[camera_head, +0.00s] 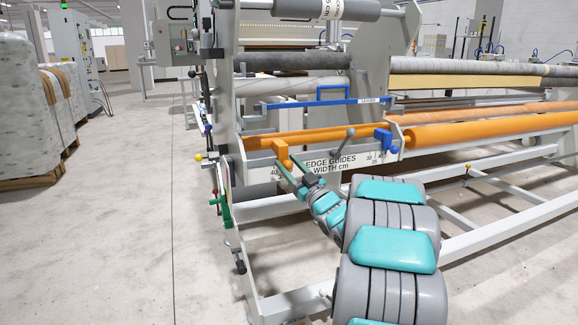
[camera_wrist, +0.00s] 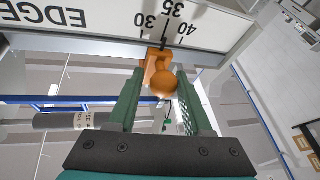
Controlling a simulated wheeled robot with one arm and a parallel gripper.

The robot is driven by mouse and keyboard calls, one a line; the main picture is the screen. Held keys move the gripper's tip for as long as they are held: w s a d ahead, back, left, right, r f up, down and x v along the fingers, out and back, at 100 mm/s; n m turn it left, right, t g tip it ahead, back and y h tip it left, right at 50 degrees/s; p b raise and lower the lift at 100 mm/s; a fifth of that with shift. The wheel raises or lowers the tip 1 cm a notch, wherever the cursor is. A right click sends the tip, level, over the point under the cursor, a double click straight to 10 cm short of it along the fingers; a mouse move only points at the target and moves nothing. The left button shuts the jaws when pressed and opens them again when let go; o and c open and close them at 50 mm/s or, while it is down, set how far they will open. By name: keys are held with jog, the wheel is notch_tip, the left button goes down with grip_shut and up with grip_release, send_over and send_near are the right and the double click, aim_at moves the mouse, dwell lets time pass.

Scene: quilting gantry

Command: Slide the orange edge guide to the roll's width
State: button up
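The orange edge guide (camera_head: 281,152) sits at the left end of a white scale plate marked "EDGE GUIDES WIDTH cm" (camera_head: 333,164). In the wrist view, the guide (camera_wrist: 153,58) has a round orange knob (camera_wrist: 164,85). It stands beside the 30, 35 and 40 marks of the plate (camera_wrist: 105,22), closest to 35. A dark pointer or tick shows there. My gripper (camera_wrist: 162,72), also in the head view (camera_head: 290,168), has its two green fingers either side of the knob. They look spread; contact is unclear. A blue guide (camera_head: 384,138) sits at the plate's right end.
An orange roll (camera_head: 330,137) lies behind the guides. A blue bar (camera_head: 330,103) and a grey roll (camera_head: 290,61) are above. A labelled grey roll (camera_head: 350,10) is at the top. The frame's left side plate (camera_head: 224,90) stands close by. Open floor (camera_head: 140,230) lies left.

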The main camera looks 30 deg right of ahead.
grip_shut()
jog(key=shift+a+f, duration=0.1)
jog(key=shift+f, duration=0.05)
dwell(0.9)
